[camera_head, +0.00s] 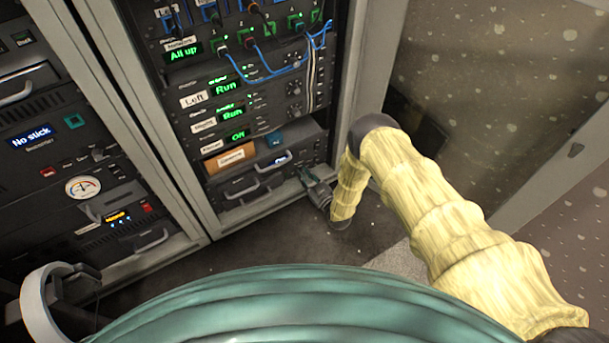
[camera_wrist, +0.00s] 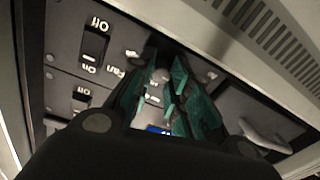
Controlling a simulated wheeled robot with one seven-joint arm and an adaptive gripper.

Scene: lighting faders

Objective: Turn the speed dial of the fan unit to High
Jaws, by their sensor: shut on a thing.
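The fan unit's dark panel shows in the wrist view (camera_wrist: 122,50), turned upside down, with a "Fan" label and an Off/On rocker switch (camera_wrist: 94,45). My gripper (camera_wrist: 163,82) has its teal-padded fingers at the panel, just beside the "Fan" label. They are closed on the speed dial, which is mostly hidden between them. I cannot read the dial's setting. Small white marks and part of a blue display (camera_wrist: 158,129) show between the fingers. In the head view my gripper (camera_head: 313,184) is at the lower right of the rack, and the dial cannot be made out there.
A second rocker switch (camera_wrist: 80,100) sits beside the first. A pale handle (camera_wrist: 264,136) and a vented strip (camera_wrist: 270,35) lie close by. The rack's grey side frame (camera_head: 352,80) stands just right of the panels. Dark floor (camera_head: 275,240) lies clear in front.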

